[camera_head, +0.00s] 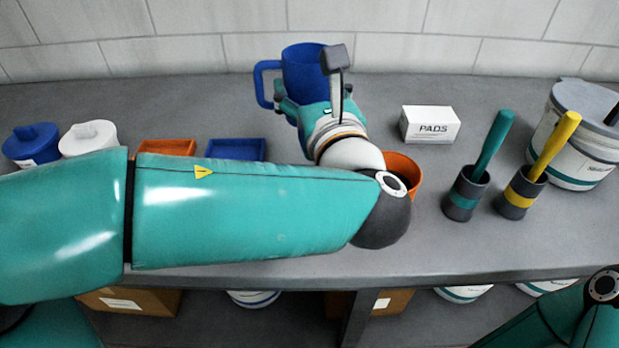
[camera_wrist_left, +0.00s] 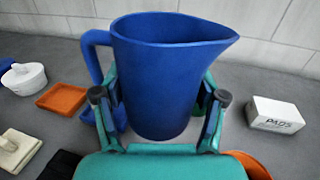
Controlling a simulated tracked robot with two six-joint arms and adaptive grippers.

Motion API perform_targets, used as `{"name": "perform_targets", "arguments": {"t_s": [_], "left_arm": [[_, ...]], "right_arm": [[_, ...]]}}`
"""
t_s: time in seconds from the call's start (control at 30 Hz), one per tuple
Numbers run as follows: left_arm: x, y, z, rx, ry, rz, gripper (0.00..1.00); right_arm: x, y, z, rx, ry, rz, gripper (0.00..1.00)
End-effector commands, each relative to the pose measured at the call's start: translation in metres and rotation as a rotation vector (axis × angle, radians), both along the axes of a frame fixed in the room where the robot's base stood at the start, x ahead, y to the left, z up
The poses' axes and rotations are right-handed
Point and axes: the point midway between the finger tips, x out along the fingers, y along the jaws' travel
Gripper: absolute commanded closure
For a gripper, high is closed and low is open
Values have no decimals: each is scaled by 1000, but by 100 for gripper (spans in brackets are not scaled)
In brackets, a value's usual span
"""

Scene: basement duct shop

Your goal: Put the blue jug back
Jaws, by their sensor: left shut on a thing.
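The blue jug (camera_head: 302,72) stands upright at the back of the bench, close to the tiled wall, with its handle to the left. It fills the middle of the left wrist view (camera_wrist_left: 170,85), with its spout to the right. My left gripper (camera_head: 313,96) is shut on the jug, one finger on each side of its body in the left wrist view (camera_wrist_left: 160,97). The gripper and wrist hide the jug's lower part in the head view. I cannot tell whether its base touches the bench. My right gripper is out of view; only part of that arm shows at bottom right.
Blue (camera_head: 32,146) and white (camera_head: 88,140) lidded jars, an orange tray (camera_head: 165,147) and a blue tray (camera_head: 235,149) lie left. An orange pot (camera_head: 413,172), the PADS box (camera_head: 430,124), two dark cups with handled tools (camera_head: 466,192) and a large bucket (camera_head: 575,150) stand right.

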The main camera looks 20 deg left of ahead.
Motion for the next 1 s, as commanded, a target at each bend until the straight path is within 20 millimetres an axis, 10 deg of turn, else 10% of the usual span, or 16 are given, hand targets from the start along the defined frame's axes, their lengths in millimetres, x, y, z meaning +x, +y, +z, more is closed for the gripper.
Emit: {"name": "perform_targets", "arguments": {"t_s": [0.43,1.0], "left_arm": [[0,0,-114,4,5,0,68],[0,0,-175,3,2,2,68]], "right_arm": [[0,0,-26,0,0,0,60],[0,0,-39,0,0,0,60]]}}
